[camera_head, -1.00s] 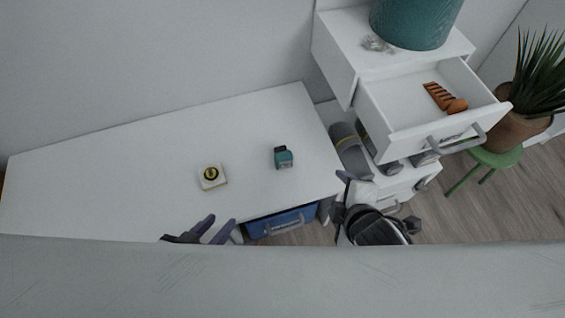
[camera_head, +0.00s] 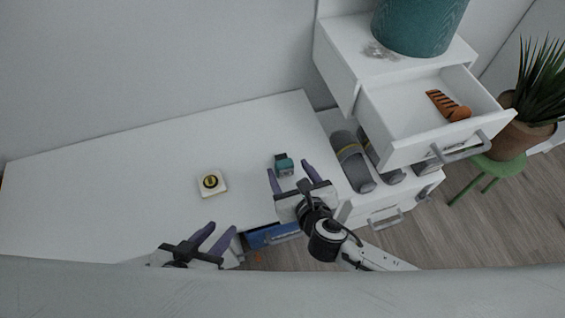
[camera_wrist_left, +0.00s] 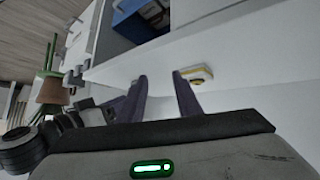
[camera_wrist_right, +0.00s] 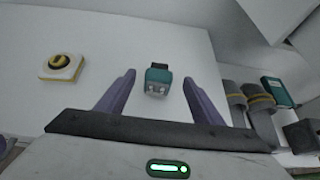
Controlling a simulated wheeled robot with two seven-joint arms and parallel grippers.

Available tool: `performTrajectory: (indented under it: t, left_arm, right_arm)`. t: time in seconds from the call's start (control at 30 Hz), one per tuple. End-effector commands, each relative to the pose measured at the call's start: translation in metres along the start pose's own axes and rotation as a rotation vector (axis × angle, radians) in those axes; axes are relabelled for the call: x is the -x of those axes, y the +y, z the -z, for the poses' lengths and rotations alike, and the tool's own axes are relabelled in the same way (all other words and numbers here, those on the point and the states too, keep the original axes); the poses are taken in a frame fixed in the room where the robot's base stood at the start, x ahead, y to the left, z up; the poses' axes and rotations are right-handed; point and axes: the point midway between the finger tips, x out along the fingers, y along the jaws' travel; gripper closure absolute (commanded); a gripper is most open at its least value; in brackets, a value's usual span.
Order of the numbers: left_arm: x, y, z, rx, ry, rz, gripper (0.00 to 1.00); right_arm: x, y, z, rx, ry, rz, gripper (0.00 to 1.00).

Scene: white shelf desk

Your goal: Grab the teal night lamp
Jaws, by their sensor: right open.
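The small teal night lamp (camera_head: 284,167) with a dark top sits on the white desk near its right end. It also shows in the right wrist view (camera_wrist_right: 157,82), centred between the fingers. My right gripper (camera_head: 289,174) is open and empty, its purple fingers just in front of the lamp in the head view. The right fingers do not appear to touch it. My left gripper (camera_head: 219,229) is open and empty near the desk's front edge. Its parted fingers show in the left wrist view (camera_wrist_left: 162,80).
A white square item with a yellow-and-black top (camera_head: 210,182) lies left of the lamp. A large teal cylinder (camera_head: 418,25) stands on top. The desk's left side is clear.

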Motion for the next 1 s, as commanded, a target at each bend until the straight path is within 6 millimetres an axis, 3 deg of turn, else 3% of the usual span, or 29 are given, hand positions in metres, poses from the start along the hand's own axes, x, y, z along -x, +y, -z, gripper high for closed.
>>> performTrajectory:
  t: [0.3,0.63,0.9,1.0]
  left_arm:
    - [-0.008,0.001,-0.009,0.023,0.018,-0.007,0.69]
    - [-0.005,0.003,-0.011,0.031,0.015,-0.010,0.69]
    - [-0.005,0.003,-0.010,0.030,0.016,-0.010,0.69]
    - [-0.006,0.003,-0.009,0.030,0.018,-0.010,0.69]
  right_arm:
    - [-0.045,0.001,-0.003,-0.003,0.000,0.002,0.39]
    - [-0.050,0.002,-0.005,-0.003,0.001,0.000,0.39]
    - [-0.050,0.002,-0.005,-0.004,0.001,0.000,0.84]
    - [-0.050,0.002,-0.005,-0.004,0.000,0.000,0.84]
